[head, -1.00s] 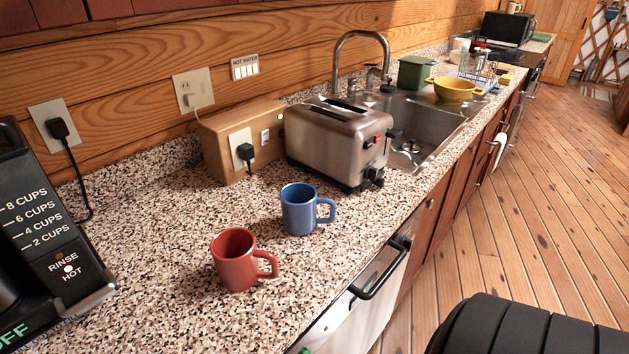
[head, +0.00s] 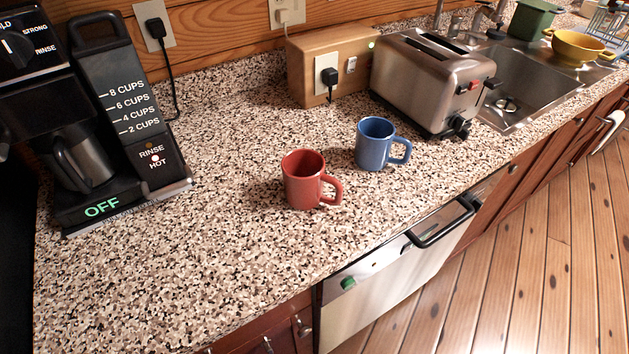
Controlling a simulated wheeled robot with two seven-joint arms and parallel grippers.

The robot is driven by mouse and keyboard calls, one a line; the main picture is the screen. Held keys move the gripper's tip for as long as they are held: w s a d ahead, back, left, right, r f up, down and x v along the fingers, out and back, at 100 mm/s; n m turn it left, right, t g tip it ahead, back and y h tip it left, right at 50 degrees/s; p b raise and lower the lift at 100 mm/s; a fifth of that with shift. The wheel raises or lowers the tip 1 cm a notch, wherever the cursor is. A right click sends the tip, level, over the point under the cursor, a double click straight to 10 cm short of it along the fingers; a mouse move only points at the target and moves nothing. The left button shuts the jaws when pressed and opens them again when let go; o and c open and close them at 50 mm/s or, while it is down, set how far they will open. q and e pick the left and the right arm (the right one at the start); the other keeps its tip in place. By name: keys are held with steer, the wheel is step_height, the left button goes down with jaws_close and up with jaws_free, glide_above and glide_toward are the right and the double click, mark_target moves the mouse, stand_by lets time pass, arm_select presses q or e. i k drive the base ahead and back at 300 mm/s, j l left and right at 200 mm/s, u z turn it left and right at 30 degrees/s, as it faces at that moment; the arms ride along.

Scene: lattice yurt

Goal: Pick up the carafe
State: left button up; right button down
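The carafe (head: 90,160) is a dark grey metallic jug with a black handle at its front left. It sits inside the black coffee maker (head: 120,100) at the left of the counter, on the base that reads OFF. The upper part of the coffee maker overhangs it, and its top is partly hidden. Neither of my grippers shows in the head view.
A red mug (head: 303,182) and a blue mug (head: 374,146) stand on the speckled counter (head: 210,270) right of the coffee maker. A toaster (head: 425,85), a wooden outlet box (head: 312,60) and the sink (head: 535,85) lie farther right. The counter's front left is clear.

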mark_target(81, 156)
steer(key=u, duration=1.4)
steer(key=k, duration=0.05)
